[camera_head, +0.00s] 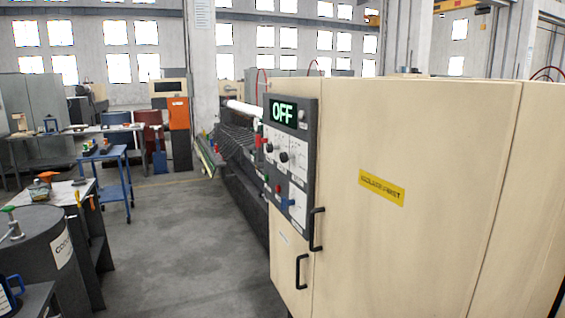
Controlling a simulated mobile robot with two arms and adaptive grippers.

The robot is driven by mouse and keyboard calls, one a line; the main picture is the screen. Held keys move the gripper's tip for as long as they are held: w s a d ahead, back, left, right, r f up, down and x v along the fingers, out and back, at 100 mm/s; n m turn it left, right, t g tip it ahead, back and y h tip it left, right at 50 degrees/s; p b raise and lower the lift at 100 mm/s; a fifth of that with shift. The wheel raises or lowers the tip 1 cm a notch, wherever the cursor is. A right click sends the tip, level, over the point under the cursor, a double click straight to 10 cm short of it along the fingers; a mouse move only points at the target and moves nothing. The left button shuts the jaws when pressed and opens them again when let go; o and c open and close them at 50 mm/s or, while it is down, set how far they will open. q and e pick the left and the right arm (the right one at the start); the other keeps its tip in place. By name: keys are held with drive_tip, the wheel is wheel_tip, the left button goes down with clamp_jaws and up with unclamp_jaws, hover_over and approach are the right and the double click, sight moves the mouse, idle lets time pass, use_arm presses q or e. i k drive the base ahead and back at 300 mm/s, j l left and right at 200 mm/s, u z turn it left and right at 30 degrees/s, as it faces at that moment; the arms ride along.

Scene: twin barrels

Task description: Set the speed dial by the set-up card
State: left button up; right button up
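A dark control panel (290,163) is fixed to the left end of a large cream machine cabinet. The labels are too small to read, so I cannot tell which control is the speed dial. Lower down are a red button (277,189) and a blue control (290,202). I cannot make out a set-up card. Neither of my grippers is in view.
The cabinet (420,150) carries a yellow label (382,188) and black handles (317,229). At the left stand a grey drum (40,260), a dark bench with tools and a blue cart (112,170). The grey floor (190,250) between them and the machine is clear.

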sight(270, 147)
drive_tip(key=i+j+z, duration=0.4)
drive_tip(key=i+j, duration=0.55)
